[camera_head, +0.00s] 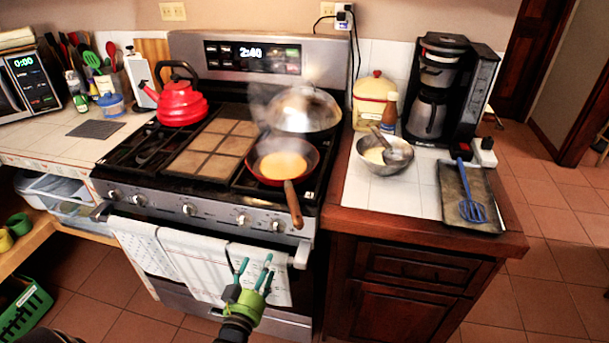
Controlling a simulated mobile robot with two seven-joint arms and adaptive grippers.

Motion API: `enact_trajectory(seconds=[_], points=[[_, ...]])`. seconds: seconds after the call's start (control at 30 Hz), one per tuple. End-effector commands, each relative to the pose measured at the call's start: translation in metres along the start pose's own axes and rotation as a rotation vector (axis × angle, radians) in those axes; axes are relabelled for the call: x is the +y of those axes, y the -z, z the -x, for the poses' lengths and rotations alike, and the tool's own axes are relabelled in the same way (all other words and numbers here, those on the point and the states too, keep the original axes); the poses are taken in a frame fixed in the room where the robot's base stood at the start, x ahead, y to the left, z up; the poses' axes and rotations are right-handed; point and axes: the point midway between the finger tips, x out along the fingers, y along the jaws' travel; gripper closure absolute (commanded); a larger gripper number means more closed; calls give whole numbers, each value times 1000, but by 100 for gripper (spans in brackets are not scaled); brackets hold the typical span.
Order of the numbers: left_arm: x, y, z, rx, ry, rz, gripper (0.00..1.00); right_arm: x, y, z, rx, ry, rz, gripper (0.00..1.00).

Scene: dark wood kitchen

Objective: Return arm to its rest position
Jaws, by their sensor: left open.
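My left gripper (253,283) is low in the view, in front of the oven door and its hanging towels. It has green and teal parts, its fingers are apart, and nothing is between them. It is below the stove top and away from the pan. A dark part of my own body shows at the bottom left edge. My right gripper is not in the view.
A pan (290,195) with a pale round pancake (283,165) steams on the stove, its wooden handle jutting over the front edge. Towels (190,262) hang on the oven door.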

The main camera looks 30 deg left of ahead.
Motion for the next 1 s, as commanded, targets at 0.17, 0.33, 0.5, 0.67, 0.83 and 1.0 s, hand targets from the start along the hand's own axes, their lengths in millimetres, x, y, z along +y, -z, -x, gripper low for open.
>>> enact_trajectory(seconds=[0.17,0.33,0.5,0.67,0.83,1.0], points=[[1,-4,0,-9,-3,0,31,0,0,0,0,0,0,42],[18,-59,14,-153,-45,-4,31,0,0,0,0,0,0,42],[48,-167,65,-457,-134,-33,31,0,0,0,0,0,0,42],[64,-260,144,-759,-218,-92,31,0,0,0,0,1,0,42],[59,-334,249,-1074,-295,-182,31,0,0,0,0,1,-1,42],[36,-370,338,-1315,-343,-276,31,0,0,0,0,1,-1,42]])
